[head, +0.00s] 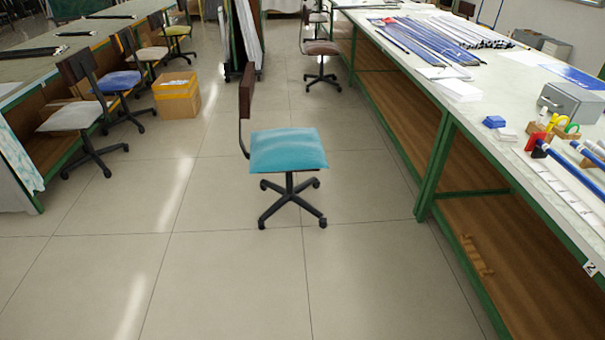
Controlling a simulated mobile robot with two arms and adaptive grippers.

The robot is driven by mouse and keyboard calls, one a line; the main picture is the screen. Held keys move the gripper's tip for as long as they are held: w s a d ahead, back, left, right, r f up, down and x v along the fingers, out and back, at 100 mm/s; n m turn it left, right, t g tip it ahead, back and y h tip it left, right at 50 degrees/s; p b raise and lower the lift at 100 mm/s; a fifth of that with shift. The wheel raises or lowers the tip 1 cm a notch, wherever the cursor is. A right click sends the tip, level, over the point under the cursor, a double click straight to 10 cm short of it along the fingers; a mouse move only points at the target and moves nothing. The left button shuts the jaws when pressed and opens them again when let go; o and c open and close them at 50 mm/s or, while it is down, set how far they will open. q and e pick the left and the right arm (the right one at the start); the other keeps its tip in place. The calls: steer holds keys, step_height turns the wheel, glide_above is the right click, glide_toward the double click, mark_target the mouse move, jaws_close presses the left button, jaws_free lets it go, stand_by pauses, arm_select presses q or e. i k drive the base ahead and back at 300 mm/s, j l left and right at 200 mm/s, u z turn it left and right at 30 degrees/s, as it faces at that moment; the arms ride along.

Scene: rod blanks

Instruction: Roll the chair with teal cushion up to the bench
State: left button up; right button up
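The chair with the teal cushion (288,151) stands alone on the tiled floor in the middle of the head view. It is upright on a black star base with casters, and its dark brown backrest (246,97) is on its left side. The bench (478,113) with a pale top and green frame runs along the right. A strip of open floor lies between the chair and the bench. Neither of my grippers is in the head view.
Another bench (100,40) with chairs with grey (72,117) and blue (118,81) cushions stands at left. A cardboard box (177,96) sits on the floor near it. A brown-cushioned chair (321,48) is at the right bench farther back. The near floor is clear.

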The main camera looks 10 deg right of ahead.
mark_target(290, 194)
steer(key=i+l+u, duration=0.1)
steer(key=i, duration=0.45)
steer(key=i+l+u, duration=0.15)
steer(key=i, duration=0.4)
steer(key=i+l+u, duration=0.1)
steer(key=i+l, duration=0.25)
steer(key=i, duration=0.15)
steer(key=i+l+u, duration=0.15)
steer(key=i+l, duration=0.15)
steer(key=i, duration=0.25)
